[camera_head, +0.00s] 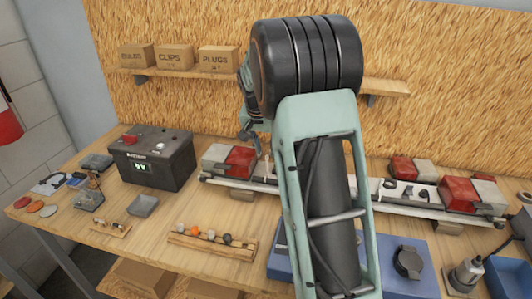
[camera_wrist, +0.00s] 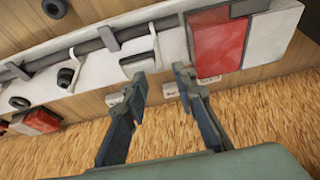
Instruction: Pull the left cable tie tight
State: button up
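The fingertips are close to the edge of the pale trailer frame (camera_wrist: 75,84), beside a red-and-white lamp block (camera_wrist: 222,42). A dark cable (camera_wrist: 75,49) runs along the frame. Which one is the left tie I cannot tell. In the head view, my arm hides the middle of the frame (camera_head: 405,204); only part of my gripper shows beside the left lamp block (camera_head: 238,161).
A black battery box (camera_head: 152,158) stands left of the frame. A wooden holder (camera_head: 212,246) with small plugs lies in front. A shelf with boxes (camera_head: 174,57) is on the back wall. A black ring (camera_wrist: 55,8) lies near the frame. The bench at front left has some free room.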

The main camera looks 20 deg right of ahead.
jog(key=v, duration=0.9)
